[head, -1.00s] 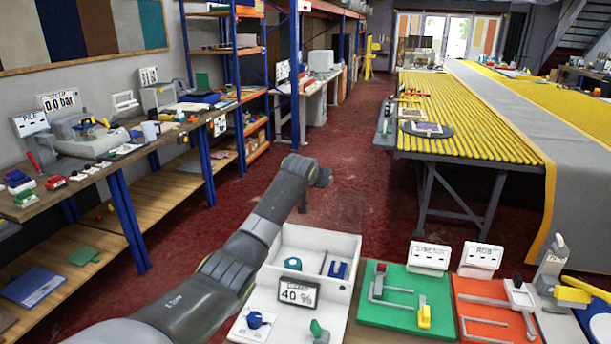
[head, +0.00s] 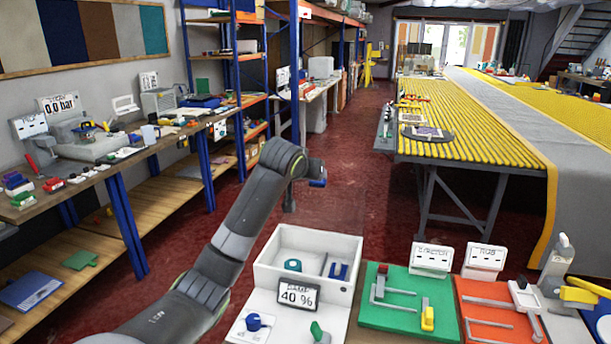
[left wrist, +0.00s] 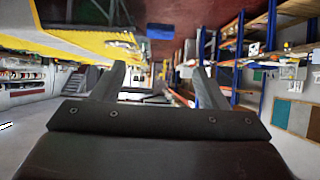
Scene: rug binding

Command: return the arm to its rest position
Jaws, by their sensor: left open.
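My left arm comes in from the lower left of the head view and is raised over the floor aisle, beside the white bin. That view is turned over, with the room's floor at the top. My right gripper is in neither view.
Shelving with blue posts (head: 127,228) lines the left. Red floor (head: 345,190) lies open between it and the yellow-slatted table (head: 465,130).

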